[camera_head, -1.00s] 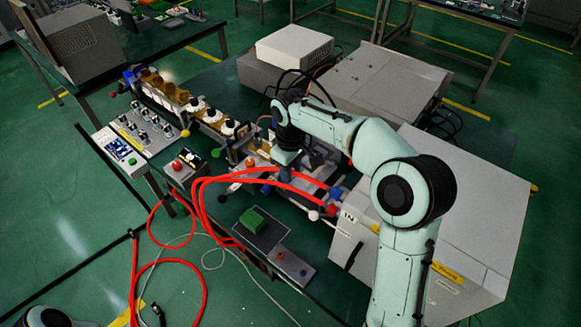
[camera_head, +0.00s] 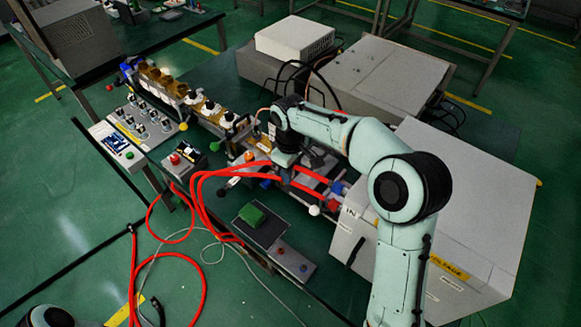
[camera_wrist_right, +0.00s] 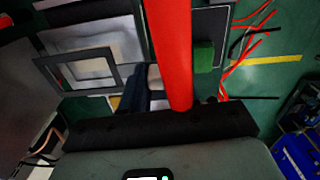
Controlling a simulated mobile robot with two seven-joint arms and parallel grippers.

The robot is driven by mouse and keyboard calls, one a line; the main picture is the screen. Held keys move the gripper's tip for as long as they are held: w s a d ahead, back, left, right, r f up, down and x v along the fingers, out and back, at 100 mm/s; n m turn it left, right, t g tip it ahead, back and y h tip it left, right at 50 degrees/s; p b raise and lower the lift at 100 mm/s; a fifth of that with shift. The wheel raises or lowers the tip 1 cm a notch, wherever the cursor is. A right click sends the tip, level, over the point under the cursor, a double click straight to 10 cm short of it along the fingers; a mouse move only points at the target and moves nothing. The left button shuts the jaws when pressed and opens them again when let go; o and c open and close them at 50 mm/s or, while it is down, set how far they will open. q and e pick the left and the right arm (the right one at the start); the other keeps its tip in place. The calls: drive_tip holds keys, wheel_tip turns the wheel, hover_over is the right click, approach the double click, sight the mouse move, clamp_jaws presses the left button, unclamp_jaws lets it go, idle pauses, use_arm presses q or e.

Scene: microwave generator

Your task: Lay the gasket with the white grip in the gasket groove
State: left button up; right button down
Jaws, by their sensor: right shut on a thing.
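My right gripper (camera_head: 284,158) is over the middle of the bench, pointing down, its fingertips mostly hidden by its wrist. In the right wrist view its dark fingers (camera_wrist_right: 138,93) show beside a thick red hose that crosses close to the camera. A thin dark rectangular frame (camera_wrist_right: 116,70), which looks like the gasket, reaches left from near the fingers, above a grey surface. A small pale patch beside the fingers may be its white grip; the hose partly hides it. I cannot make out the gasket groove for certain. My left gripper is not in view.
Red hoses (camera_head: 200,190) loop from the bench to the floor. A green block (camera_head: 252,215) sits on a dark pad in front. A large grey cabinet (camera_head: 470,210) stands at right. Bulb-like parts (camera_head: 206,108) and a switch panel (camera_head: 140,122) line the left.

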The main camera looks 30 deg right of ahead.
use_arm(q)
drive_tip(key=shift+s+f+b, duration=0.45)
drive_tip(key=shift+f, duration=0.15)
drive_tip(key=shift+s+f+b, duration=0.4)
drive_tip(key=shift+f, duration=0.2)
use_arm(e)
drive_tip(key=shift+f, duration=2.4)
drive_tip(key=c, duration=0.8)
unclamp_jaws()
wheel_tip(320, 180, up, 13)
drive_tip(key=shift+a+r+p, duration=0.1)
drive_tip(key=shift+r+p, duration=0.05)
drive_tip(key=shift+p, duration=0.95)
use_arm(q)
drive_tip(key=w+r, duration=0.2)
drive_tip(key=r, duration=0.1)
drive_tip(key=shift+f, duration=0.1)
